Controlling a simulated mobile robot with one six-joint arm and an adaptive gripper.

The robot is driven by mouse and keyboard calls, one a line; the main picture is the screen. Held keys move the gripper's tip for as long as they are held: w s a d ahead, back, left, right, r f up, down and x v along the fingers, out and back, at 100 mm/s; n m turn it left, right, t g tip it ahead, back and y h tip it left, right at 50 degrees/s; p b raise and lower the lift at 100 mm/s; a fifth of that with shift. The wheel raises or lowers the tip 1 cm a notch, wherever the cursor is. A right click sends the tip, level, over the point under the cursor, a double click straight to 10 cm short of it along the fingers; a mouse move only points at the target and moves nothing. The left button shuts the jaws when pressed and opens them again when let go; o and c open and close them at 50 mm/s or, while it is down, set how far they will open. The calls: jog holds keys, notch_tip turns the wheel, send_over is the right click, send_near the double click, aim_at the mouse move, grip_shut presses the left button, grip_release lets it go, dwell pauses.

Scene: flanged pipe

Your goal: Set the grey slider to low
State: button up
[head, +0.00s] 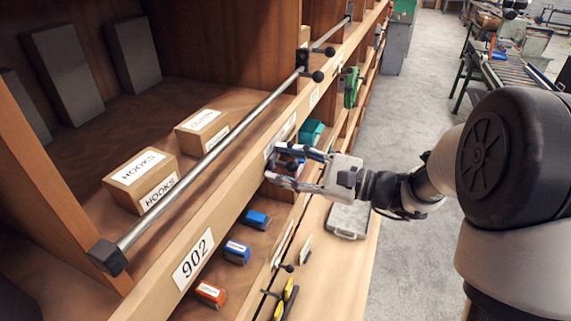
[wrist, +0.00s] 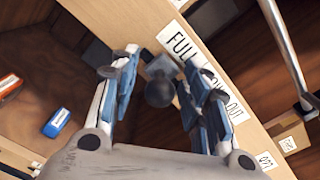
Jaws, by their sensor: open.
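A gap shows between the knob and the left finger; contact with the right finger is unclear. A white label (wrist: 195,68) beside it starts with "FULL"; the right finger hides part of its text. In the head view the gripper hides the slider.
A metal rail (head: 222,148) with black end pieces and knobs (head: 318,76) runs along the upper shelf. Small blue boxes (head: 237,251) and an orange box (head: 210,293) lie below. The grey floor (head: 421,120) is open to the right.

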jog(key=shift+c, duration=0.5)
grip_shut()
jog(key=shift+w, duration=0.1)
dwell(0.4)
